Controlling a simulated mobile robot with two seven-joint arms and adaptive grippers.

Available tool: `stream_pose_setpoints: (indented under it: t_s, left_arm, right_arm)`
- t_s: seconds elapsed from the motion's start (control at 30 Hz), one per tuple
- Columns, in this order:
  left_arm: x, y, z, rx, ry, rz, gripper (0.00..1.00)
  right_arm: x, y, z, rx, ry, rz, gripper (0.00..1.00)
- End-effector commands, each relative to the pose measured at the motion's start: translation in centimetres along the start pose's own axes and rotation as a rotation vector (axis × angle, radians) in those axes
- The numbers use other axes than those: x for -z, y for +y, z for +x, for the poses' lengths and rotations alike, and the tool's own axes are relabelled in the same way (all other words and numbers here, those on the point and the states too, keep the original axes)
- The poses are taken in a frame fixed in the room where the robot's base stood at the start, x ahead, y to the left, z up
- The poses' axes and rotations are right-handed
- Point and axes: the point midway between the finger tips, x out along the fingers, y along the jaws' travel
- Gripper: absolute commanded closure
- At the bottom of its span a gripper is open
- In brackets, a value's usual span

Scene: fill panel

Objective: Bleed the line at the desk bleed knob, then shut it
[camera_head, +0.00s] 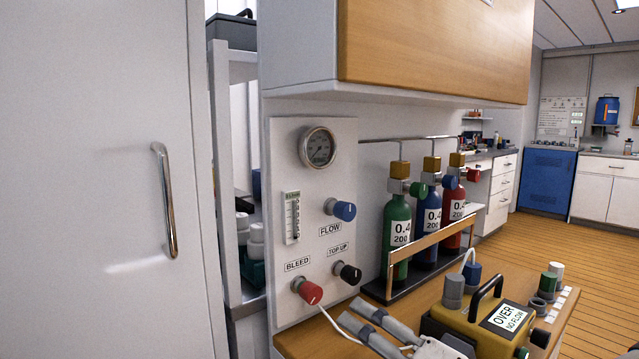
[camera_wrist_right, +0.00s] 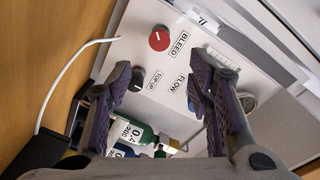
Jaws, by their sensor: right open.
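The red bleed knob (camera_head: 311,293) sits low on the white panel (camera_head: 285,225), under the label BLEED, with a pale mark on its face. My right gripper (camera_head: 350,308) is just right of the knob in the head view, open and empty. In the right wrist view the red knob (camera_wrist_right: 159,38) lies ahead of the open fingers (camera_wrist_right: 162,72), near the middle of the gap and apart from both fingertips. My left gripper is not in view.
A black TOP UP knob (camera_head: 349,274) and a blue FLOW knob (camera_head: 344,210) are nearby, below a gauge (camera_head: 318,147). A yellow device (camera_head: 460,322) reading OVER NO FLOW stands right of my gripper. Gas bottles (camera_head: 397,235) stand behind. A cabinet (camera_head: 300,60) overhangs.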

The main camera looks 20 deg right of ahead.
Motion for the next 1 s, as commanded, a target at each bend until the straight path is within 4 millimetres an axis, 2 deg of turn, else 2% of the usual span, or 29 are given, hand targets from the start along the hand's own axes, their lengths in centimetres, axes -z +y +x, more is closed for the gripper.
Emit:
stream_pose_setpoints:
  t_s: [0.07,0.1,0.17,0.2,0.3,0.4,0.53,0.8,1.0]
  left_arm:
    - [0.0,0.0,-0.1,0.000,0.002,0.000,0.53]
    - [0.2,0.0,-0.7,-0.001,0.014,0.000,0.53]
    - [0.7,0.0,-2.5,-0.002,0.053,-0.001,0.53]
    - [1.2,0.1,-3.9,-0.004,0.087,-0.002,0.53]
    - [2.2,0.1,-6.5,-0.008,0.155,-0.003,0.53]
    - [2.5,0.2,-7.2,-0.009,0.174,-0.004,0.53]
    - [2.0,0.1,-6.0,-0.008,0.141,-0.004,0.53]
    - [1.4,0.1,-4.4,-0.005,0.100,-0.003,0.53]
    - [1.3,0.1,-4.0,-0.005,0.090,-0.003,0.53]
  right_arm:
    - [0.0,0.0,0.0,-0.001,0.000,-0.010,0.53]
    - [0.2,0.0,0.0,-0.003,0.002,-0.068,0.53]
    - [0.7,-0.2,0.1,-0.004,0.006,-0.274,0.53]
    - [1.0,-0.5,0.2,0.002,0.010,-0.456,0.53]
    - [1.2,-0.9,0.2,0.037,0.021,-0.840,0.53]
    - [0.8,-0.6,0.4,0.059,0.023,-1.034,0.53]
    - [0.1,0.5,2.6,0.055,0.010,-1.055,0.53]
    - [-0.2,0.3,9.4,0.052,0.007,-1.049,0.53]
    - [0.0,0.0,12.0,0.052,0.010,-1.048,0.53]
